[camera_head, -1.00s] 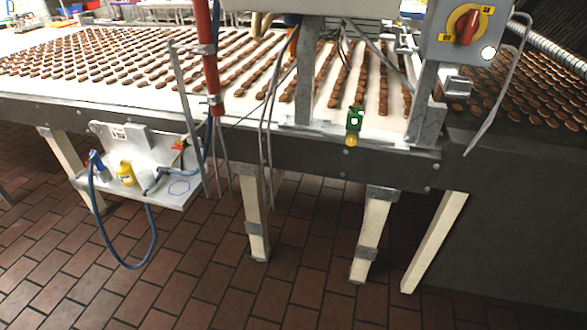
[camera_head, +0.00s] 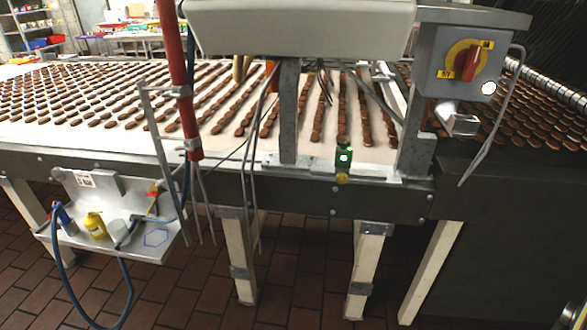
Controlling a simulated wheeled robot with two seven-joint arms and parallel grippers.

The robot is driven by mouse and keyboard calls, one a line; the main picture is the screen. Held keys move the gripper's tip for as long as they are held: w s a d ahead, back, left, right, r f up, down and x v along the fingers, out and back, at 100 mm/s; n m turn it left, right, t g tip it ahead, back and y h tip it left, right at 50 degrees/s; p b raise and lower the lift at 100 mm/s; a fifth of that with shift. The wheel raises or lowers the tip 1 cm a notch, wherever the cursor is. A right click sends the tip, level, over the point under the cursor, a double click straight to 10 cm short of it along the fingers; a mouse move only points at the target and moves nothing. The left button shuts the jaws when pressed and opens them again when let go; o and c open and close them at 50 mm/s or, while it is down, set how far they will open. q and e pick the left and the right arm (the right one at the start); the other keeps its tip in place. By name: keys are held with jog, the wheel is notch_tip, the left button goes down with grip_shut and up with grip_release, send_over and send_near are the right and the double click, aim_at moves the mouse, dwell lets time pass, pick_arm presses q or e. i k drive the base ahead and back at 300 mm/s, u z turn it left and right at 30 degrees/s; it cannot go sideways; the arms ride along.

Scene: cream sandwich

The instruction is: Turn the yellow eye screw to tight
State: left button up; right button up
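A small round yellow piece (camera_head: 342,178), which looks like the eye screw, sits on the front rail of the conveyor. It is directly below a green fitting (camera_head: 344,155) with a bright spot. At this size I cannot make out its eye or how tight it is. Neither of my grippers can be made out in the head view. A small metallic piece shows at the bottom right corner, and I cannot tell what it is.
A conveyor (camera_head: 70,140) carries rows of brown biscuits. A grey switch box (camera_head: 441,88) with a red and yellow rotary switch (camera_head: 468,62) stands upper right. A metal shelf (camera_head: 150,252) with a yellow bottle (camera_head: 95,225) and blue hose hangs front left. Brick floor shows below.

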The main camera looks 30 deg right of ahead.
aim_at(341, 178)
jog(key=z, duration=0.2)
jog(key=i, duration=1)
jog(key=z, duration=0.6)
